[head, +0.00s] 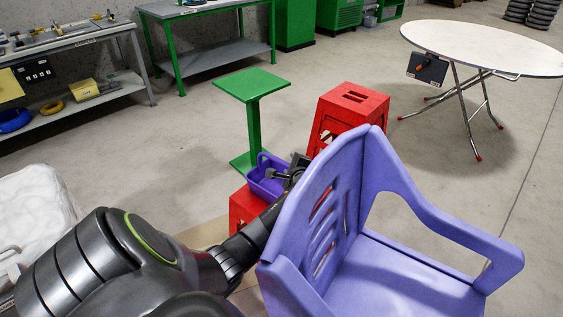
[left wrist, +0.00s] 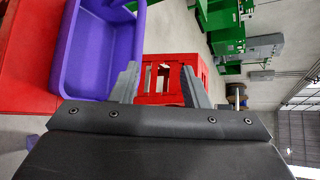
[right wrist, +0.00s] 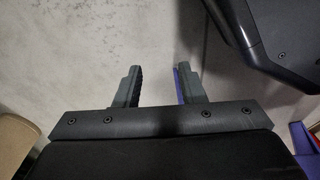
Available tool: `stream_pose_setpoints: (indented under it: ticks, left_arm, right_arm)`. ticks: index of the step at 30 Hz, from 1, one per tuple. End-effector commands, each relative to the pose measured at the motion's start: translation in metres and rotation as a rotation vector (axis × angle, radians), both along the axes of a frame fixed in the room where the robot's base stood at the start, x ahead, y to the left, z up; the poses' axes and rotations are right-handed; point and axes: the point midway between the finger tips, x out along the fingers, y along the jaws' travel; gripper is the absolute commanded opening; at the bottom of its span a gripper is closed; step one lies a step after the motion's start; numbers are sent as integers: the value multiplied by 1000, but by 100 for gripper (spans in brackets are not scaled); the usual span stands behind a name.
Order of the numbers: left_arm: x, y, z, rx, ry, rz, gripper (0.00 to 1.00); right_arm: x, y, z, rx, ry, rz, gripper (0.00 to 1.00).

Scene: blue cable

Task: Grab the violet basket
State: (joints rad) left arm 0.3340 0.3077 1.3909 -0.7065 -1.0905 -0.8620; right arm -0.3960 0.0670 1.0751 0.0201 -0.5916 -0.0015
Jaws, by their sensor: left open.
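The violet basket (head: 266,180) sits on a low red stool (head: 243,207) beyond the chair in the head view. In the left wrist view the basket (left wrist: 98,48) fills the upper left, its open inside showing, on the red surface (left wrist: 25,65). My left gripper (head: 297,168) is at the basket's right side in the head view, partly hidden by the chair back. In the left wrist view my left gripper (left wrist: 160,82) is open, with one finger close to the basket's rim; touching cannot be told. My right gripper (right wrist: 158,84) is open and empty above bare floor, out of the head view.
A violet plastic chair (head: 335,200) stands close in front, right of my left arm. A taller red stool (head: 350,108) and a green stand (head: 252,88) are behind the basket. A white oval table (head: 490,45) is at the back right. Floor (head: 170,150) on the left is clear.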

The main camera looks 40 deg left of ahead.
Motion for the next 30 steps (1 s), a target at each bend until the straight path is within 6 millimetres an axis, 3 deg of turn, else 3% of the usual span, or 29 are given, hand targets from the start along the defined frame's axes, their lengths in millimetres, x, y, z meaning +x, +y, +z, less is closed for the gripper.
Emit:
stream_pose_setpoints:
  ticks: [1, 6, 13, 24, 30]
  left_arm:
    - [0, 0, -16, 0, 0, 0, 41]
    - [0, 0, -34, 0, 0, 0, 41]
    - [3, 3, -41, 2, 0, 0, 41]
    - [29, 39, -60, 1, 0, 1, 41]
    - [36, 49, -65, 0, 0, 0, 41]
  right_arm:
    - [7, 1, -6, 3, -6, -3, 36]
    - [22, 4, 2, 11, -2, -12, 36]
    - [28, 6, 12, 18, 3, -18, 36]
    - [45, 15, 42, 43, 0, -33, 36]
    - [48, 18, 54, 51, 2, -38, 36]
